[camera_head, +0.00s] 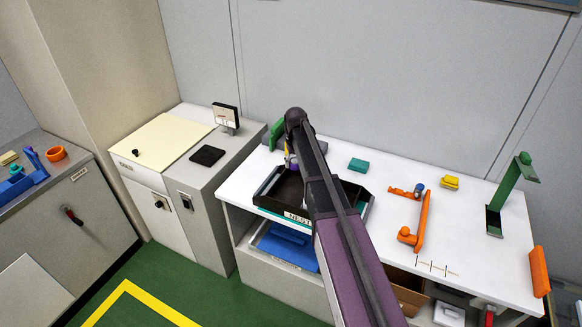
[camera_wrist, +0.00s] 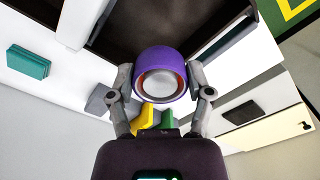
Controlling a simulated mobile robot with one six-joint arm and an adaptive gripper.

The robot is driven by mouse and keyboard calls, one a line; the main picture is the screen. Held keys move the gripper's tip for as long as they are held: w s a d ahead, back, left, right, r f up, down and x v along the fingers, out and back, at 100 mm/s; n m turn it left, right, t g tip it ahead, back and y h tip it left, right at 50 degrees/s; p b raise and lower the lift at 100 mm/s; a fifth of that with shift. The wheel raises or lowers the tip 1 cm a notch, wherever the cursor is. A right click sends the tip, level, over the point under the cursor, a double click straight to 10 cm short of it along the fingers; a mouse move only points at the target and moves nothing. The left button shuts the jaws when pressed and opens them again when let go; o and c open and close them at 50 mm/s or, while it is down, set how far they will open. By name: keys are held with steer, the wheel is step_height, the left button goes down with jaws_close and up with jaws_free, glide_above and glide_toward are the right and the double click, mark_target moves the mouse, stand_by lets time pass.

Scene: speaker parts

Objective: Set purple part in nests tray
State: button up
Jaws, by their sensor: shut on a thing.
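The purple part (camera_wrist: 160,60) is a round, cup-like piece with an orange inner ring and a pale centre. My gripper (camera_wrist: 162,88) is shut on it, one finger on each side. In the head view a little of the purple part (camera_head: 291,164) shows beside my arm, over the back left of the nests tray. The nests tray (camera_head: 266,204) is black with a white label on its front, partly hidden by my arm. In the wrist view its dark inside (camera_wrist: 128,22) lies beyond the part. I cannot tell whether the part touches the tray.
A teal block (camera_head: 358,165) lies behind the tray to the right. A green upright piece (camera_head: 276,134) stands at the back left. An orange fixture (camera_head: 422,222), a yellow block (camera_head: 450,182) and a green stand (camera_head: 506,184) are on the right. A blue bin (camera_head: 287,246) sits below.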

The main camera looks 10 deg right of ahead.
steer(key=shift+d+f+b, duration=0.1)
steer(key=shift+f+b, duration=0.2)
steer(key=shift+f, duration=0.25)
steer(key=shift+s+f+b, duration=0.15)
steer(key=shift+f+b, duration=0.2)
steer(key=shift+b, duration=0.15)
steer(key=shift+f+b, duration=0.65)
steer(key=shift+f, duration=0.1)
steer(key=b, duration=0.5)
glide_above(295, 194)
steer(key=shift+f, duration=2.55)
steer(key=shift+f+b, duration=0.45)
steer(key=shift+b, duration=0.05)
steer(key=shift+f+b, duration=2.3)
steer(key=shift+b, duration=0.05)
steer(key=o, duration=1.3)
